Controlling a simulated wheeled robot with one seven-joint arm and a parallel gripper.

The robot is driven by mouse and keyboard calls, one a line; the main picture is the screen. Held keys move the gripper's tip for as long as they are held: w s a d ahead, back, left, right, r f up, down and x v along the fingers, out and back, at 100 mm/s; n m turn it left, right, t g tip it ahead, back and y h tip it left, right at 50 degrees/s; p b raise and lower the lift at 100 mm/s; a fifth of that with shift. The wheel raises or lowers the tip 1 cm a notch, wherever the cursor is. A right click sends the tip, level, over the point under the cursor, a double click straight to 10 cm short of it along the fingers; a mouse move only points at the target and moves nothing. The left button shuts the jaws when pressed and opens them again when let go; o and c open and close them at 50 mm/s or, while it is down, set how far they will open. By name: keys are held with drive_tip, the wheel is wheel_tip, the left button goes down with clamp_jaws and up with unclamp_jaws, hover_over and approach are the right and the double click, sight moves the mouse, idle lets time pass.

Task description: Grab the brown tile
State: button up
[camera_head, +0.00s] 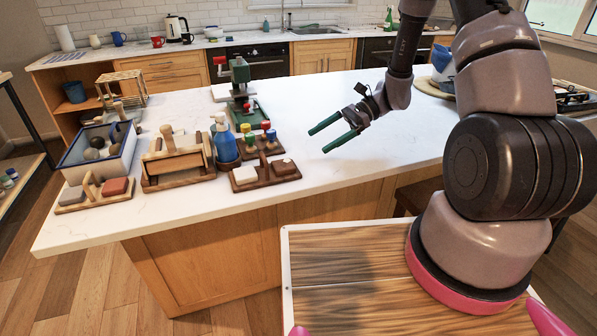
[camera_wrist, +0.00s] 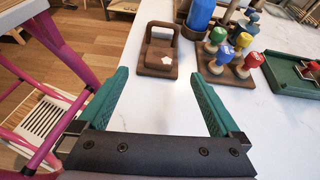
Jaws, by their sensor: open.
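A dark brown tile with a pale patch on top (camera_head: 284,167) lies in the right half of a small wooden rack (camera_head: 266,180) near the counter's front edge. A white tile (camera_head: 245,174) lies in the rack's left half, past a divider. The brown tile also shows in the wrist view (camera_wrist: 159,57), ahead of my fingertips. A reddish-brown tile (camera_head: 115,187) lies beside a grey tile in another rack at the far left. My gripper (camera_head: 318,141) is open and empty above the counter, to the right of the nearer rack and apart from it. In the wrist view, my gripper (camera_wrist: 160,75) points toward that rack.
A blue bottle (camera_head: 225,143) and a stand of coloured-topped tools (camera_head: 258,139) are close behind the nearer rack. A wooden box (camera_head: 178,165) and a blue-rimmed tray (camera_head: 70,160) are farther left. The white counter is clear around and right of my gripper.

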drive_tip(key=shift+s+d+f+m+y, duration=0.1)
drive_tip(key=shift+f+m+y, duration=0.1)
drive_tip(key=shift+f, duration=0.35)
drive_tip(key=shift+s+d+f+m+y, duration=0.1)
drive_tip(key=shift+f+m+y, duration=0.1)
drive_tip(key=shift+f, duration=0.3)
approach(285, 164)
drive_tip(key=x, duration=0.3)
drive_tip(key=shift+s+d+f, duration=0.15)
drive_tip(key=shift+f, duration=0.15)
drive_tip(key=shift+r+x, duration=0.15)
drive_tip(key=shift+x, duration=1.2)
drive_tip(key=shift+r+x, duration=0.15)
drive_tip(key=shift+x, duration=1.15)
drive_tip(key=c, duration=1.4)
